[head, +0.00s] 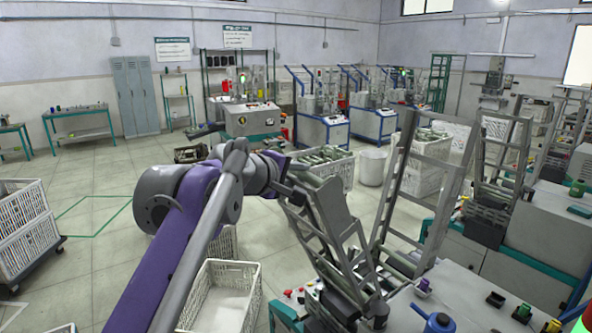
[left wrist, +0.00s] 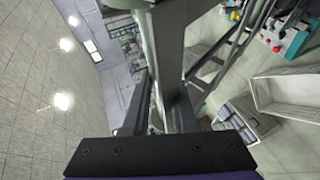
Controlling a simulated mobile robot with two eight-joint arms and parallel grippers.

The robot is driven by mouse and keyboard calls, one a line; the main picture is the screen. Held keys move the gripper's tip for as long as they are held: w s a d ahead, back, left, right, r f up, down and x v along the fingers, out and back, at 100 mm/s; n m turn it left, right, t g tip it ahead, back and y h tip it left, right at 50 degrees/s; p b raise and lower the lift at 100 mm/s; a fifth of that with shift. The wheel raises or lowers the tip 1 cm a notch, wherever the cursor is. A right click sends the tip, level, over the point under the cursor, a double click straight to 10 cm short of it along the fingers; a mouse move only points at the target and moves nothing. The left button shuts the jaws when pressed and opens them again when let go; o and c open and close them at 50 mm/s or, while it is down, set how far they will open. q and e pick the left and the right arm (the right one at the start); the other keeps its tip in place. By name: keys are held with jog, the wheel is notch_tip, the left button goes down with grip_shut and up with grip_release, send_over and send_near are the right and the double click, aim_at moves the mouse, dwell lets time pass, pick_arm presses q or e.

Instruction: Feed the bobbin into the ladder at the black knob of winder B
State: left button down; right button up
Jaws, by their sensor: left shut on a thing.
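My left gripper (head: 289,186) is at the upper left of the near winder's tilted grey ladder (head: 334,240). It is shut on a narrow grey-green piece, probably the bobbin (left wrist: 147,35), which shows between the dark fingers in the left wrist view. In the head view the gripper and ladder hide most of it. I cannot tell whether it touches the ladder. The ladder's foot stands on the near winder (head: 455,292). A small black part (head: 495,298) sits on the winder top; I cannot tell whether it is the named knob. My right gripper is out of view.
A crate of grey-green bobbins (head: 342,170) stands behind the ladder. An empty white crate (head: 222,300) is on the floor below my arm. A second tall ladder frame (head: 393,180) rises right of the first. A blue can (head: 437,324) stands on the near winder.

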pick_arm(q)
jog(key=shift+w+d+f+b, duration=0.1)
jog(key=shift+w+d+f, duration=0.1)
jog(key=shift+f, duration=0.3)
jog(key=shift+w+d+f+b, duration=0.1)
jog(key=shift+d+f+b, duration=0.05)
jog(key=shift+f, duration=0.4)
jog(key=shift+w+d+f+b, duration=0.1)
jog(key=shift+w+d+f, duration=0.1)
jog(key=shift+f, duration=0.3)
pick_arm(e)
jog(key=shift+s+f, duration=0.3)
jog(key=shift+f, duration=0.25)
pick_arm(q)
jog(key=shift+w+d+f+b, duration=0.2)
jog(key=shift+d+f, duration=0.15)
jog(key=shift+f, duration=0.55)
jog(key=shift+w+d+f+b, duration=0.25)
jog(key=shift+d+f, duration=0.05)
jog(key=shift+f, duration=0.65)
jog(key=shift+w+d+f+b, duration=0.2)
jog(key=shift+d+f, duration=0.15)
jog(key=shift+f, duration=0.55)
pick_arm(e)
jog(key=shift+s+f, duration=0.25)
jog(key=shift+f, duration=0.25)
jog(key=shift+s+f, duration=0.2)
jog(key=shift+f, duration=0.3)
